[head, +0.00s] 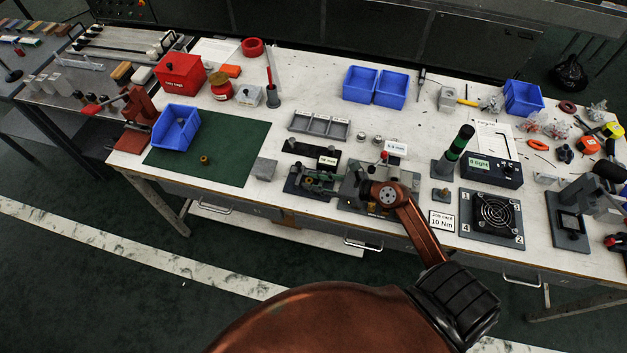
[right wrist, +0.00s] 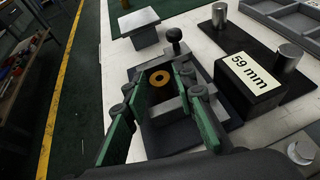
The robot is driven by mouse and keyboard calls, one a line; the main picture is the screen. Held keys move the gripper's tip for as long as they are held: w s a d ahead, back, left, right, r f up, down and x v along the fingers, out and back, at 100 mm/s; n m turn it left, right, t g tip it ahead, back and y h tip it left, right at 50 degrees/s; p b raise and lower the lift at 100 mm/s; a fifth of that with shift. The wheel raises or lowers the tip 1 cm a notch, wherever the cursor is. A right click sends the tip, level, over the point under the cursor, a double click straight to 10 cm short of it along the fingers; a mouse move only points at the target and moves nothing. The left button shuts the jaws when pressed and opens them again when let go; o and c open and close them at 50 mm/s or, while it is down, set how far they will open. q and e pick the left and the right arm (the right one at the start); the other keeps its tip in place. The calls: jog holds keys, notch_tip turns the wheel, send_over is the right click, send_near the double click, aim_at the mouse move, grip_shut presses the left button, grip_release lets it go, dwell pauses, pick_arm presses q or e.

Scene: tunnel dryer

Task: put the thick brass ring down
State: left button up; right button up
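A brass ring (right wrist: 160,78) lies flat over a dark surface in the right wrist view, between and just beyond the green finger pads of my right gripper (right wrist: 161,92). A gap shows on both sides of it, so the fingers look open around it. In the head view my right gripper (head: 314,181) is low over the dark fixture left of the grey press block; the ring there is hidden or too small to tell. Another small brass piece (head: 204,160) sits on the green mat (head: 235,140). I cannot tell which is thicker. My left gripper is not in view.
A black block labelled 59 mm (right wrist: 250,85) with steel pins stands close right of the fingers. A grey square block (head: 264,168) is left of the fixture. A blue bin (head: 176,139) stands on the mat, whose right part is mostly clear. A grey divided tray (head: 319,125) lies behind.

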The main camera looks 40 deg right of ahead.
jog(key=shift+o, duration=0.9)
jog(key=shift+s+r, duration=0.15)
jog(key=shift+r, duration=0.1)
jog(key=p+v, duration=0.1)
jog(key=v, duration=1)
jog(key=shift+s+d, duration=0.3)
